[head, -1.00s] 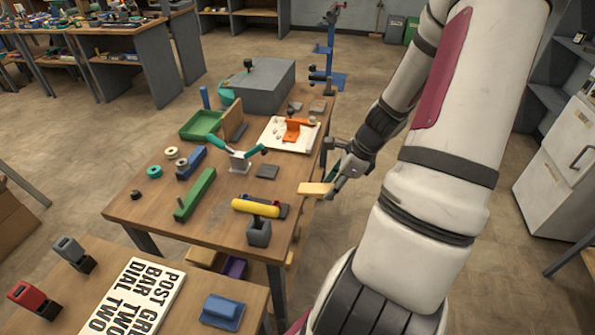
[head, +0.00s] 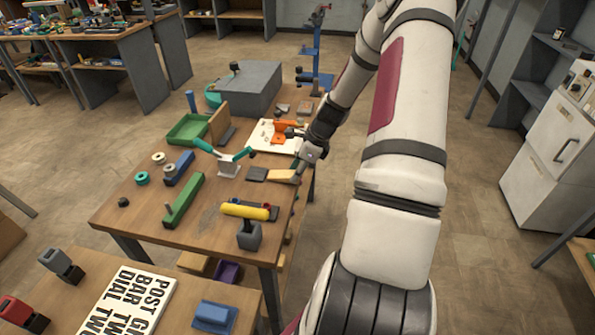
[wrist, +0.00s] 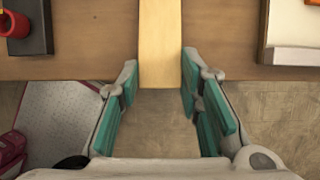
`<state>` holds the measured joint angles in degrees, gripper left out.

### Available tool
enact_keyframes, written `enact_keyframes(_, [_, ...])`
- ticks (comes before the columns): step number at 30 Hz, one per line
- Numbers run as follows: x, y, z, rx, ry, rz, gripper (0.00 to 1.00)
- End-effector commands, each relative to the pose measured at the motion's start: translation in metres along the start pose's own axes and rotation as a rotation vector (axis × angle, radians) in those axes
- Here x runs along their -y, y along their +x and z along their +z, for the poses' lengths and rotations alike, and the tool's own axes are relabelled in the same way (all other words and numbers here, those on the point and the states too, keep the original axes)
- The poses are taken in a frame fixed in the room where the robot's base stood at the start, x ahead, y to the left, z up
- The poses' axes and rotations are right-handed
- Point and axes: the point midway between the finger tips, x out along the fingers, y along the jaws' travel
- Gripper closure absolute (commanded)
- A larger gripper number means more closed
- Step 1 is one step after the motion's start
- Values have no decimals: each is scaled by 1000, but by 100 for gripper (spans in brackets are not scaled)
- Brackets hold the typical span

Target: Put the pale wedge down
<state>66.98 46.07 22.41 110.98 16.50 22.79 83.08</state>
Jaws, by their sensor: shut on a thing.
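The pale wedge (head: 283,176) is a light wooden piece at the right edge of the workbench (head: 150,205). My gripper (head: 299,167) is shut on its near end, with the far end reaching in over the bench top. In the wrist view the wedge (wrist: 160,40) runs straight ahead from between the teal finger pads of my gripper (wrist: 159,75), crossing the bench edge. The fingers are just outside that edge, above the floor. I cannot tell whether the wedge touches the bench top.
A dark grey flat block (head: 257,174) lies just left of the wedge. A white board (head: 262,137) with an orange part (head: 288,130) is behind it. Some bare wood shows between these things.

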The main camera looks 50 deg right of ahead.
Motion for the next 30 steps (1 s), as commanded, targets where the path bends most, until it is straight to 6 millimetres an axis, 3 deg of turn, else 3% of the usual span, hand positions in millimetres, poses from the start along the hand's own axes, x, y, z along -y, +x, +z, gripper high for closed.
enact_keyframes(11, [0,5,-1,1,-2,0,89])
enact_keyframes(12, [0,4,-1,1,-2,-1,58])
enact_keyframes(14, [0,4,-1,1,-2,-1,47])
enact_keyframes(24, [0,2,0,1,-2,-1,47])
enact_keyframes(30, [2,-23,0,-1,-3,-6,47])
